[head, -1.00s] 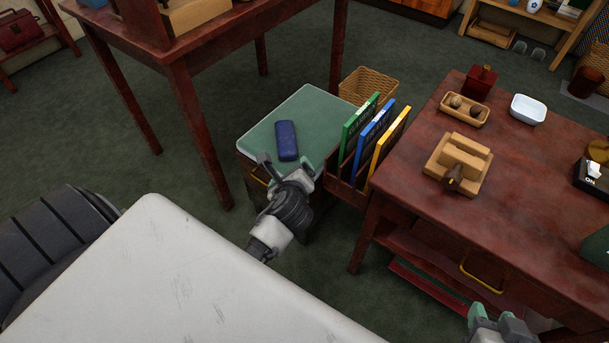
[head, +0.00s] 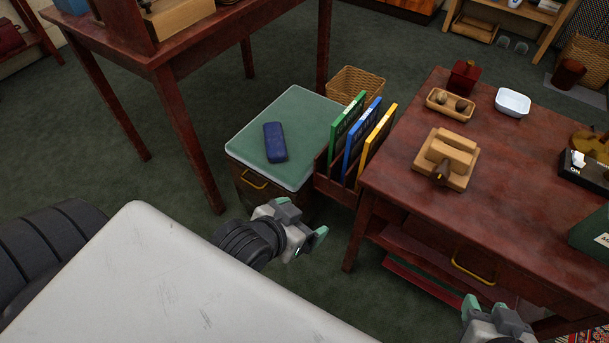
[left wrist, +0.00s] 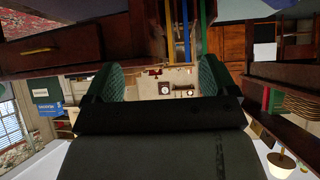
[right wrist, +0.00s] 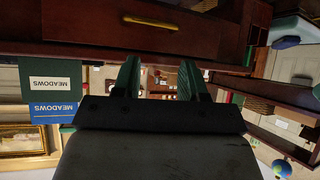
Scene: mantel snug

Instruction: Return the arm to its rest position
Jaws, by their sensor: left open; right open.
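My left gripper (head: 304,222) is open and empty in the head view. It is in front of the small green-topped cabinet (head: 306,112), apart from the dark blue case (head: 275,142) lying on that top. In the left wrist view its two green-padded fingers (left wrist: 162,80) stand apart with nothing between them. My right gripper (head: 497,312) is at the bottom edge of the head view, in front of the red-brown desk, partly cut off. In the right wrist view its fingers (right wrist: 159,78) are apart and empty.
The red-brown desk (head: 520,165) stands at right, with wooden trays and a white dish (head: 512,102) on it. A rack with green, blue and yellow folders (head: 361,138) stands between cabinet and desk. A taller table (head: 180,62) is at upper left. Open floor lies at left.

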